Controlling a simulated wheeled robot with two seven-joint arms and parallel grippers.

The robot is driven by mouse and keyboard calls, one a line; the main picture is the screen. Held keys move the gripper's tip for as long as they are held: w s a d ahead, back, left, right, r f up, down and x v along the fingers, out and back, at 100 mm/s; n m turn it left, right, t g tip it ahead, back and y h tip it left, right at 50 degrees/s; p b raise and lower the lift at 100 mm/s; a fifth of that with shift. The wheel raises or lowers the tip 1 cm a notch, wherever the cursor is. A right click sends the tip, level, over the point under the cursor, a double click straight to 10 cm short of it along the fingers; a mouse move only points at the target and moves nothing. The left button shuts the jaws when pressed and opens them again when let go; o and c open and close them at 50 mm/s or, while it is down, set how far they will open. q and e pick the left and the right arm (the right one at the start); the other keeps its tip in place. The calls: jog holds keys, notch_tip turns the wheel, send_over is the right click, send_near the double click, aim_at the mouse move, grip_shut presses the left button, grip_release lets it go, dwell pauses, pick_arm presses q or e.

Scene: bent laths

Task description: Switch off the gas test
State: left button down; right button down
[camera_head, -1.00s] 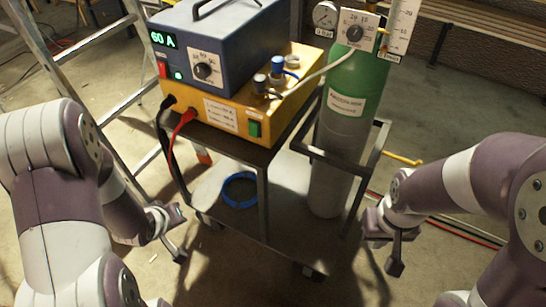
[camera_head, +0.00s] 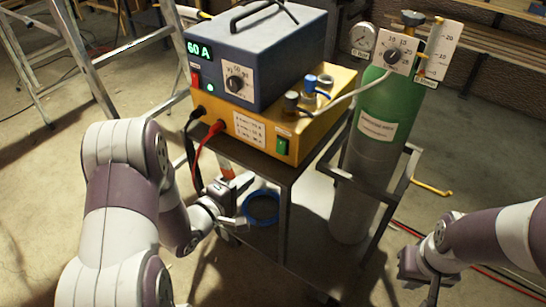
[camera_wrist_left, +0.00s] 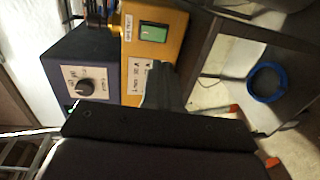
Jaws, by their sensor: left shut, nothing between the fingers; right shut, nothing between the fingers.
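The green rocker switch (camera_head: 283,147) sits on the front of the yellow box (camera_head: 215,118), near its right end. It also shows in the left wrist view (camera_wrist_left: 153,33), beside a small white label too blurred to read surely. Which way the rocker is pressed cannot be told. My left gripper (camera_head: 240,194) is shut and empty, in front of the cart, below and left of the switch, apart from it. My right gripper (camera_head: 420,284) is shut and empty at the lower right, in front of the gas cylinder (camera_head: 388,105) and clear of it.
A blue welder (camera_head: 262,50) with a dial and a "60 A" display stands on the box. Red and black cables hang at the box's left front. The cart (camera_head: 262,163) carries box and cylinder; a blue coil (camera_head: 262,222) lies low on it. A ladder (camera_head: 85,50) stands left.

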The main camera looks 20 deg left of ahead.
aim_at(280, 151)
pick_arm(q)
jog(key=b+x, duration=0.2)
jog(key=x, duration=1)
jog(key=shift+f+b, duration=0.2)
jog(key=shift+b, duration=0.1)
jog(key=shift+w+f+t+b, duration=0.15)
jog(key=shift+f+t+b, duration=0.3)
jog(key=shift+b, duration=0.45)
jog(key=shift+r+p, duration=0.35)
jog(key=shift+r, duration=0.3)
jog(key=shift+f, duration=0.1)
